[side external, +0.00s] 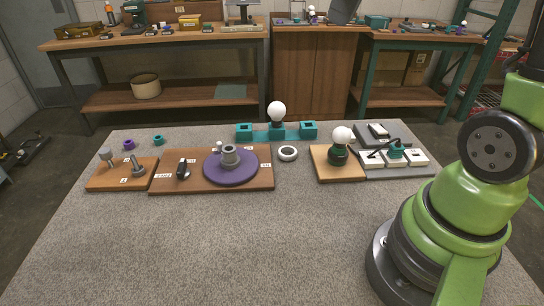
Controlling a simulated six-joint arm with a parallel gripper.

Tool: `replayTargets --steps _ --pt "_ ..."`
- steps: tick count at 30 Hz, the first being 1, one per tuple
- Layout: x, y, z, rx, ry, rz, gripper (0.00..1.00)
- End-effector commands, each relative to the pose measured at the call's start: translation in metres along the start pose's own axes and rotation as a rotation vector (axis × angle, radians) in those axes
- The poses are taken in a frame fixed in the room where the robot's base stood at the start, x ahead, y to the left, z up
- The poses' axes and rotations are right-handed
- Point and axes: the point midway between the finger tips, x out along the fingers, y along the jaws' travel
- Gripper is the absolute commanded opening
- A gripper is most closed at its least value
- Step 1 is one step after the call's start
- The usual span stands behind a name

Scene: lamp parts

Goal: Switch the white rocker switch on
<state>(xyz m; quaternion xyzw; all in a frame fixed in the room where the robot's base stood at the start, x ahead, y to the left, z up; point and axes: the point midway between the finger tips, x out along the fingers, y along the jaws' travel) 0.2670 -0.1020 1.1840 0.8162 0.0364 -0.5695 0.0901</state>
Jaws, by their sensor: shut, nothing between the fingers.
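A grey board (428,172) lies on the right part of the table. A row of white blocks sits near its front edge, with a left block (371,159) and a right block (416,157). A teal part (396,149) with a dark cable stands among them. A small dark unit with a white top (379,130) sits at the back of the board. I cannot tell which white piece is the rocker switch, or its position; they are too small. My green arm stands at the right. My gripper is outside the picture.
A wooden board (323,174) with a bulb in a dark socket (338,153) adjoins the grey board. A white ring (288,153), a teal holder with a bulb (277,129) and a purple disc (214,172) lie further left. The table's front is clear.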

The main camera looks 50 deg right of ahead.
Motion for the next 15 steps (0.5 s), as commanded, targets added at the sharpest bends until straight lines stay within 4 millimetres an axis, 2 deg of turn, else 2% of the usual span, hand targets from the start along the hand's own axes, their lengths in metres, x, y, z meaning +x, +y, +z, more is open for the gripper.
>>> replayTargets --steps 1,6,10,15 --pt "-0.012 -0.026 0.005 0.049 0.045 -0.008 0.0" --pt "-0.033 -0.093 0.038 0.273 0.165 -0.079 0.0" --pt "-0.036 -0.126 0.067 0.422 0.223 -0.155 0.0" --pt "-0.034 -0.145 0.09 0.543 0.254 -0.224 0.0"
